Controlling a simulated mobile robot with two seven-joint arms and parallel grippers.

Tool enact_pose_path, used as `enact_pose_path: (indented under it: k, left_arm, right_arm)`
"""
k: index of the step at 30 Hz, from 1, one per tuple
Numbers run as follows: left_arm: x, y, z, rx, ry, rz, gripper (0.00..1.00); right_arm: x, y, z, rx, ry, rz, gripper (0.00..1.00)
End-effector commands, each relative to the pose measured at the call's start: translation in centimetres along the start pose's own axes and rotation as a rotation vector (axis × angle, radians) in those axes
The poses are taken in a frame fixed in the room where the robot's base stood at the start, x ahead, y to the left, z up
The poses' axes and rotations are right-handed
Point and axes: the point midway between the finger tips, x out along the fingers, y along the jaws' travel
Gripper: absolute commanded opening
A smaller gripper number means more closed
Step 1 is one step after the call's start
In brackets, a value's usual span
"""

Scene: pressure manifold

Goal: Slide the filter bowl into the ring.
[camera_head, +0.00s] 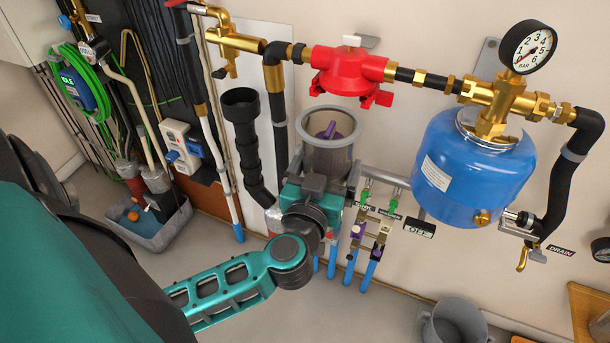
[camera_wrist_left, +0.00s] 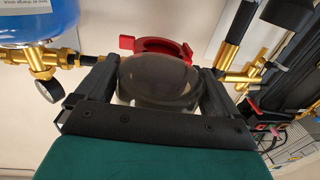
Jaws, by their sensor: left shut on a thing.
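The filter bowl (camera_head: 326,158) is a smoky, see-through cup, upright, with a purple part (camera_head: 330,131) inside. My left gripper (camera_head: 318,185) is shut on its lower part. In the left wrist view the bowl (camera_wrist_left: 158,82) sits between the two dark fingers of my left gripper (camera_wrist_left: 157,90). The red filter head with its ring (camera_head: 347,73) is fixed in the brass pipe line. In the head view the bowl's open rim is below the red head, with a gap between. The ring (camera_wrist_left: 160,46) also shows behind the bowl in the wrist view. My right gripper is out of view.
A blue tank (camera_head: 470,165) with a pressure gauge (camera_head: 528,47) hangs to the right. A black corrugated hose (camera_head: 248,145) and pipe stand left of the bowl. Small valves with green and purple parts (camera_head: 365,196) are close on its right. A grey bucket (camera_head: 455,322) stands below.

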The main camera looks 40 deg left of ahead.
Motion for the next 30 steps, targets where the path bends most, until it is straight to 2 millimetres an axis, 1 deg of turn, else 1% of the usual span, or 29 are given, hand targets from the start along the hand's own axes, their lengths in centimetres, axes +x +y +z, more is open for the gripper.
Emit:
enact_pose_path:
  k: [1,3,7,19,26,30]
  left_arm:
    - [0.1,-0.9,1.5,-0.001,-0.006,-0.055,0.61]
    - [0.1,-2.0,2.5,0.004,-0.009,-0.113,0.61]
    - [0.0,-3.1,3.4,0.009,-0.012,-0.173,0.61]
    - [0.0,-3.3,3.3,0.013,-0.012,-0.181,0.61]
    - [-0.1,-3.3,3.1,0.015,-0.016,-0.18,0.61]
    - [0.9,-3.1,3.3,0.013,-0.013,-0.181,0.61]
  right_arm:
    - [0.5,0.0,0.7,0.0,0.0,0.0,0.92]
    - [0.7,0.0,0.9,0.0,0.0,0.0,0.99]
    - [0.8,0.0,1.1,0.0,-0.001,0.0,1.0]
    - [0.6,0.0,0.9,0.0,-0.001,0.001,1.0]
    - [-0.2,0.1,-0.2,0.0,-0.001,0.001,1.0]
    - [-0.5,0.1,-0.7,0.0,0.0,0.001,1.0]
